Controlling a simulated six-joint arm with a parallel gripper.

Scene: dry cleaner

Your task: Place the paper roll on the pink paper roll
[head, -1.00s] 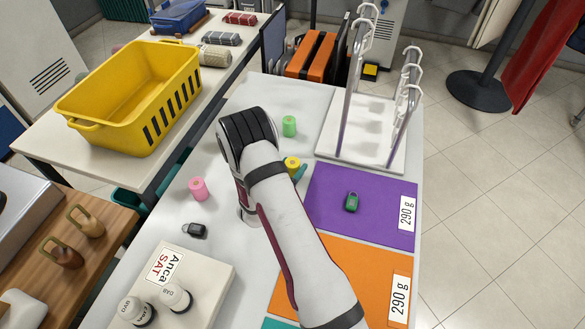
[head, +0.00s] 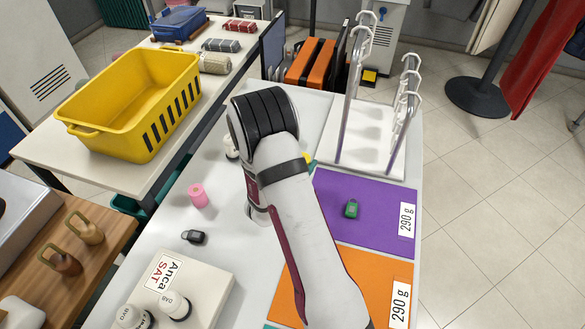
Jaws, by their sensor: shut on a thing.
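The pink paper roll (head: 198,195) stands upright on the white table, left of my arm, with nothing on top. A yellow paper roll (head: 308,158) shows only as a sliver at the right edge of my arm. My gripper (head: 305,163) is mostly hidden behind my own arm. It is shut on the yellow roll, which has moved along with the arm. The grip itself is hidden. The gripper is to the right of the pink roll and apart from it. The green roll seen earlier is hidden behind the arm.
A dark tag (head: 194,237) and a white box (head: 215,290) with bottles are near the pink roll. A purple mat (head: 385,200) with a green tag (head: 351,208) and an orange mat (head: 350,275) lie right. A white hook rack (head: 385,165) stands behind. A yellow basket (head: 130,105) is left.

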